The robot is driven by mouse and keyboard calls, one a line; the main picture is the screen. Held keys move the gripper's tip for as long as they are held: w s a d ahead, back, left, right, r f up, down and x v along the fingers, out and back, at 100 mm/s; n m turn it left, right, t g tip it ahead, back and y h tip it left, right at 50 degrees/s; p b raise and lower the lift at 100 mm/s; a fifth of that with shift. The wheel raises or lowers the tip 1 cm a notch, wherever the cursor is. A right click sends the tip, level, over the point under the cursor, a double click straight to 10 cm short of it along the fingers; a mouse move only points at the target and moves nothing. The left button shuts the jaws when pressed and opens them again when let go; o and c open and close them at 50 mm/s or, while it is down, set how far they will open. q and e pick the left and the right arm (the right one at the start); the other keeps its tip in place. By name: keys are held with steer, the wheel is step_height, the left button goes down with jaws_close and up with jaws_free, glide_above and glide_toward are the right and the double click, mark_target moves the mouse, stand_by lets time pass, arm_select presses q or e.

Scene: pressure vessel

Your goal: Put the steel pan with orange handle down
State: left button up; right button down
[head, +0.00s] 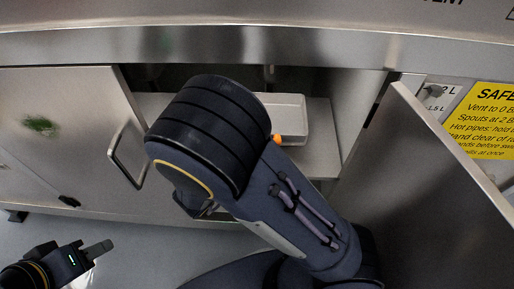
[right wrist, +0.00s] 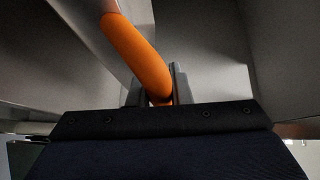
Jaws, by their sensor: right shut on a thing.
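The steel pan's orange handle (right wrist: 137,55) runs from the upper left down between the two dark fingers of my right gripper (right wrist: 157,88) in the right wrist view. The gripper is shut on the handle. Grey metal joins the handle's upper end, but I cannot make out the pan's full shape there. In the head view a small orange spot (head: 277,139) shows beside my right arm, which hides the right gripper. My left gripper (head: 97,249) is low at the left over the floor, apart from the cabinet; its jaw opening is unclear.
A pale rectangular tray-like thing (head: 290,120) is in the open cabinet, over a light shelf (head: 323,140). A steel door with a handle (head: 125,155) stands left, and an open door panel (head: 415,190) right. A steel edge (head: 250,48) crosses above the opening.

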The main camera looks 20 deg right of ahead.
steer(key=f, duration=0.2)
steer(key=w+f+b, duration=0.1)
steer(key=w+d+f+b, duration=0.1)
steer(key=f, duration=0.1)
steer(key=shift+f, duration=0.3)
steer(key=c, duration=1.3)
jaws_free()
steer(key=shift+a, duration=0.15)
steer(key=p+v, duration=0.2)
steer(key=v, duration=1)
steer(key=shift+p, duration=0.4)
